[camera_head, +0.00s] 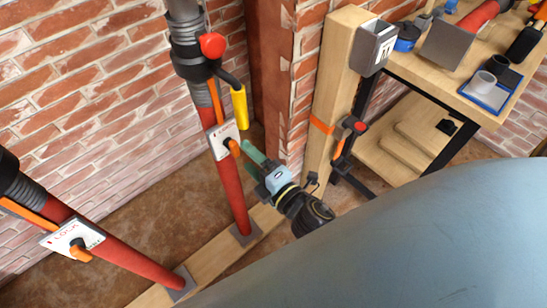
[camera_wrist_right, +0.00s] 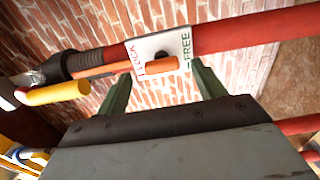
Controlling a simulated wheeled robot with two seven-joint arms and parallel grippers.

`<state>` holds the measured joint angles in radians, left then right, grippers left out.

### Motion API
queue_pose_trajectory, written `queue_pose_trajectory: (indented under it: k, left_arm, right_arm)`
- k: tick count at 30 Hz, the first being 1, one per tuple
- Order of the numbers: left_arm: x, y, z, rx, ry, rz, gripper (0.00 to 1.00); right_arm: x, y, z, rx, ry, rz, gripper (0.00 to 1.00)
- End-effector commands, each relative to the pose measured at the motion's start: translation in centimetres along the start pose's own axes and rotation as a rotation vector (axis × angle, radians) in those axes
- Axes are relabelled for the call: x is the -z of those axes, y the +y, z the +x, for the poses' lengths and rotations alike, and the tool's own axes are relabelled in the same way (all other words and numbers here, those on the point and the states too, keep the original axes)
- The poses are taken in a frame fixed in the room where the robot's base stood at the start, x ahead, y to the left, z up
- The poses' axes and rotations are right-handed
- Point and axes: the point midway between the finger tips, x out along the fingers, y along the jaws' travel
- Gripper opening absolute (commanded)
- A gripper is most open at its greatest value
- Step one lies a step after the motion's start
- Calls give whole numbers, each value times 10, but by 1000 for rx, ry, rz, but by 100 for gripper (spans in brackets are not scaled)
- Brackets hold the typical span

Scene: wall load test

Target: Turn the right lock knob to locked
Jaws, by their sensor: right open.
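The right lock knob (camera_head: 234,147) is orange and sits on a white plate (camera_head: 222,138) on the right red post. In the wrist view the knob (camera_wrist_right: 158,66) lies across the plate (camera_wrist_right: 178,43), between the words LOCK and FREE. Which word it points to is hard to tell. My right gripper (camera_head: 249,158) is open and empty, just right of the knob and apart from it. In the wrist view its two green fingers (camera_wrist_right: 162,84) stand apart, with the knob ahead, roughly between them. My left gripper is not in view.
The left red post (camera_head: 120,258) has its own lock plate (camera_head: 72,238) and orange knob (camera_head: 80,252). A yellow handle (camera_head: 239,106) juts from the right post above the plate. A wooden upright (camera_head: 335,90) and workbench (camera_head: 480,100) stand at right. Brick walls lie behind.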

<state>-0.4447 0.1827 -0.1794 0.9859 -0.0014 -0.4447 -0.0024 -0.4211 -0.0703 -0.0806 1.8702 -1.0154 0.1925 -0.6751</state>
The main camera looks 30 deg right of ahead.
Motion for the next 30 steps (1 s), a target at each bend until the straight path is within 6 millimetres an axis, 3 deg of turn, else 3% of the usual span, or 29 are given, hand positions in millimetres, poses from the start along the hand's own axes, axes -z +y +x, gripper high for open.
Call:
queue_pose_trajectory:
  k: [1,6,12,30]
  left_arm:
    - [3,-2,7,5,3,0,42]
    - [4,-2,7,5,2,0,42]
    - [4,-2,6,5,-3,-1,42]
    - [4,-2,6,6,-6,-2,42]
  right_arm:
    - [0,-6,-13,3,-2,3,69]
    - [-2,-6,-47,1,-3,4,69]
    - [-4,-5,-73,-2,-3,5,69]
    - [-4,-4,-81,-4,-2,3,69]
